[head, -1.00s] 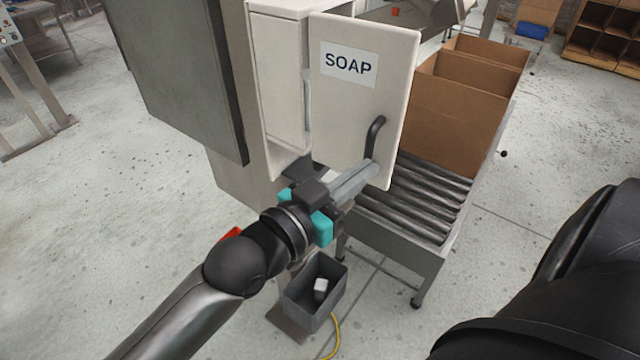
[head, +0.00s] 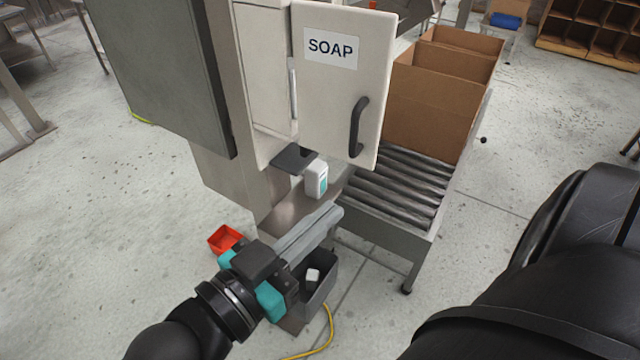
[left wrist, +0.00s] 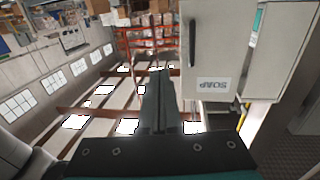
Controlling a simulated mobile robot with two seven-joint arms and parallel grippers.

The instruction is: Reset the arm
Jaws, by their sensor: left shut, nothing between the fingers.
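My left gripper (head: 333,217) is shut and empty, below and apart from the SOAP door. Its closed fingers also show in the left wrist view (left wrist: 158,82). The white SOAP door (head: 345,75) stands swung out from its cabinet (head: 262,70) and has a dark handle (head: 357,127). The door shows in the left wrist view too (left wrist: 207,45), with its label upside down. A white bottle with a teal label (head: 316,179) stands below the door, beside a dark plate (head: 292,158). My right gripper is out of view.
A roller conveyor (head: 395,195) with open cardboard boxes (head: 430,105) is at the right. A dark bin (head: 325,275) holding a small white item, a red bin (head: 226,238) and a yellow cable (head: 325,335) lie low near my left gripper.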

